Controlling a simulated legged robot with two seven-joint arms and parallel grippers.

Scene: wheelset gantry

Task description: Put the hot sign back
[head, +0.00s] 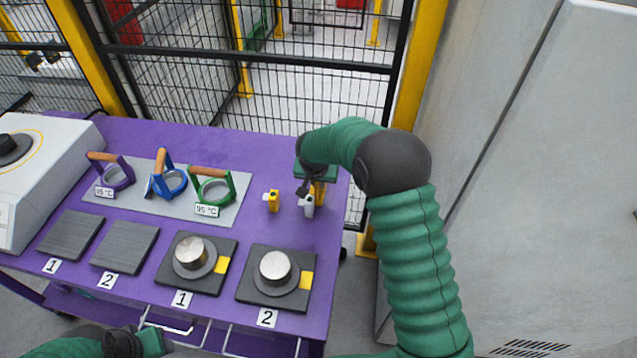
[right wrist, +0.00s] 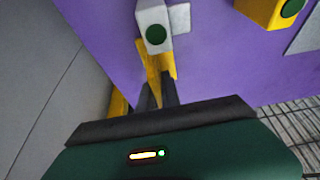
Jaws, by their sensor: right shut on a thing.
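My right gripper (right wrist: 160,95) is shut on a yellow piece (right wrist: 155,62), which looks like the hot sign; no lettering is readable. In the head view, the sign (head: 319,190) shows under my right gripper (head: 312,183), over the table's right end. A white block with a green dot (right wrist: 153,30) is right beside the sign; I cannot tell whether they touch, or whether the sign rests on the table. My left gripper (head: 150,343) is at the bottom left edge of the head view, partly cut off; its jaws are unclear.
The purple table (head: 330,240) carries a yellow block (head: 272,200), a grey mat (head: 140,203) with several ring-handled tools, two bare dark plates, and two plates with metal cylinders (head: 275,267) and yellow squares. A mesh fence (head: 300,100) stands behind and a grey cabinet (head: 510,180) at right.

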